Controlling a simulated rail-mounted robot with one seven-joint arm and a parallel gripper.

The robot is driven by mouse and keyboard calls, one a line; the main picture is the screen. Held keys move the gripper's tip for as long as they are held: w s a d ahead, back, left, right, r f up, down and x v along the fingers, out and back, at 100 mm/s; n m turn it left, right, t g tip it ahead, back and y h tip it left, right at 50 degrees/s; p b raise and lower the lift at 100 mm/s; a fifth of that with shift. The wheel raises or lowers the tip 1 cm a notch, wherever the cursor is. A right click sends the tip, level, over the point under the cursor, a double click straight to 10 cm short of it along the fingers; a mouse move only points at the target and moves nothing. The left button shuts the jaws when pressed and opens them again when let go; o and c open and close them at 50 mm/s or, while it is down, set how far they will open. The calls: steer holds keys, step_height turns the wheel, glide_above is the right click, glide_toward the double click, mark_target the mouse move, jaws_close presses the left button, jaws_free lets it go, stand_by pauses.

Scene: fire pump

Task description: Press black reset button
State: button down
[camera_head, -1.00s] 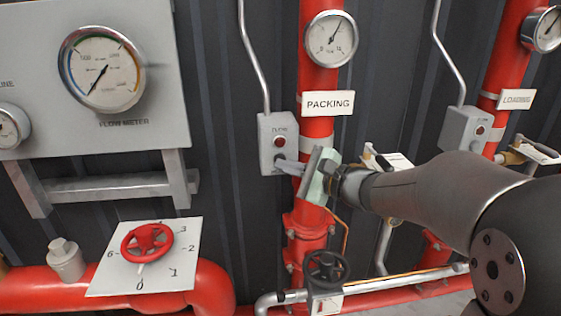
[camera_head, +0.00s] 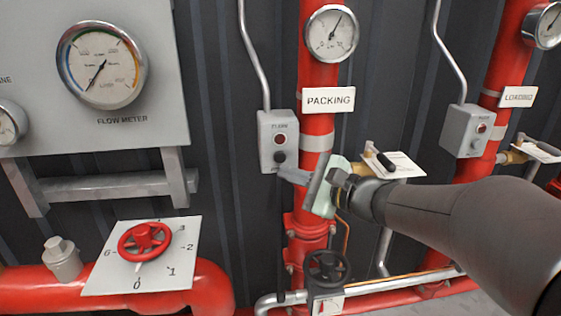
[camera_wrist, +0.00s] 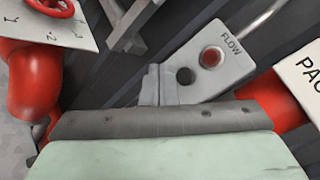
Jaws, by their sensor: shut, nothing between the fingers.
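A grey control box (camera_head: 278,141) is mounted left of the red pipe with the PACKING sign. It has a red light (camera_head: 280,139) on top and a black button (camera_head: 279,156) below it. In the wrist view, the black button (camera_wrist: 185,76) sits below and left of the red light (camera_wrist: 211,57), under the word FLOW. My gripper (camera_head: 281,173) is shut and empty. Its fingertips lie just below the black button in the head view. In the wrist view the fingers (camera_wrist: 152,78) appear just left of the button. I cannot tell whether they touch the box.
The red pipe (camera_head: 317,80) with a gauge (camera_head: 332,34) and the PACKING sign (camera_head: 329,100) stands right of the box. A black handwheel (camera_head: 327,268) is below. A similar box (camera_head: 467,131) is farther right. A red handwheel (camera_head: 145,240) is at lower left.

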steer(key=shift+s+d, duration=0.15)
steer(key=shift+s, duration=0.95)
steer(key=s+f+n+g+h, duration=0.5)
steer(key=s+f+n+g, duration=0.3)
steer(key=s+f, duration=0.55)
steer(key=s+d+f+n+g+h, duration=0.1)
steer(key=s+d+f+n+h, duration=0.6)
steer(key=d, duration=0.4)
steer(key=shift+s+d+f+n+g+h, duration=0.35)
steer(key=shift+f+h, duration=0.2)
steer(key=shift+h, duration=0.35)
steer(key=shift+w, duration=0.1)
